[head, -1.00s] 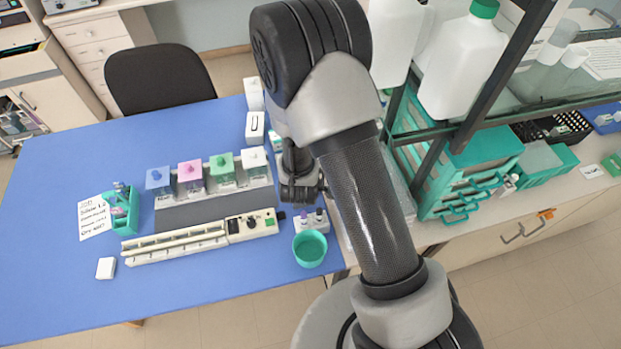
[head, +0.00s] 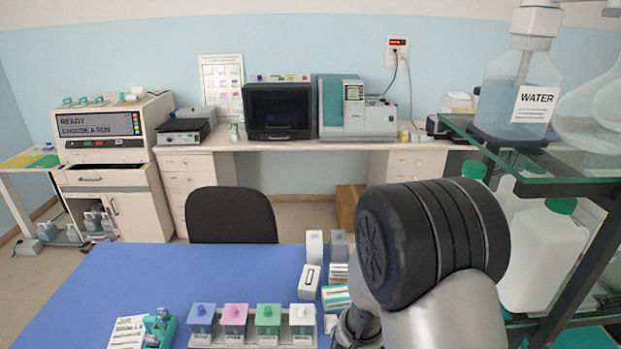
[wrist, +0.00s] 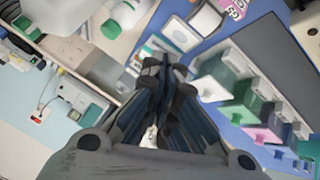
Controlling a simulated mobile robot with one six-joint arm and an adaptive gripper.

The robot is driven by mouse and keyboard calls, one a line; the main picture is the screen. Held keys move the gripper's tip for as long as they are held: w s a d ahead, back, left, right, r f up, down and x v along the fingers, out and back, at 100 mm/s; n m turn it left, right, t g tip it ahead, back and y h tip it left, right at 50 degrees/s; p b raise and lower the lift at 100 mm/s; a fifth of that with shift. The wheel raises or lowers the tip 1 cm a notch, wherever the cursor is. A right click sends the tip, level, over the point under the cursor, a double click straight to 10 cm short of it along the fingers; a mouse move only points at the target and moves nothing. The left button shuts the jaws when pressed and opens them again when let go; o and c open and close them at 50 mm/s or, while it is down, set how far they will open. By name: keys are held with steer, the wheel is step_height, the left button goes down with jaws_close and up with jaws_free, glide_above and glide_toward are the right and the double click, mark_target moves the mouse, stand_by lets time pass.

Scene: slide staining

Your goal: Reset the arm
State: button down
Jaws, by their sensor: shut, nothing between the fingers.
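My arm stands in the right half of the head view, its large dark elbow joint close to the camera. My gripper shows in the wrist view (wrist: 165,72), its dark fingers together with nothing between them.
On the blue table (head: 130,290), blue (head: 202,318), pink (head: 234,318), green (head: 268,318) and white (head: 302,315) lidded jars stand in a row. Small boxes sit near my arm. A glass shelf (head: 560,165) with a water bottle (head: 518,95) is at right. A black chair (head: 232,215) stands behind.

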steer(key=s+a+r+m+y+b, duration=0.1)
steer(key=s+a+r+y+b, duration=0.2)
steer(key=r, duration=0.5)
steer(key=s+d+r+m+g+b, duration=0.1)
steer(key=s+d+r+b, duration=0.2)
steer(key=s, duration=0.9)
steer(key=s+d+r+m+g+h+b, duration=0.1)
steer(key=s+d+r+m+g+b, duration=0.1)
steer(key=s, duration=1.1)
step_height(320, 180, up, 2)
steer(key=shift+d+g+b, duration=0.3)
steer(key=shift+d+b, duration=0.15)
steer(key=shift+d, duration=0.05)
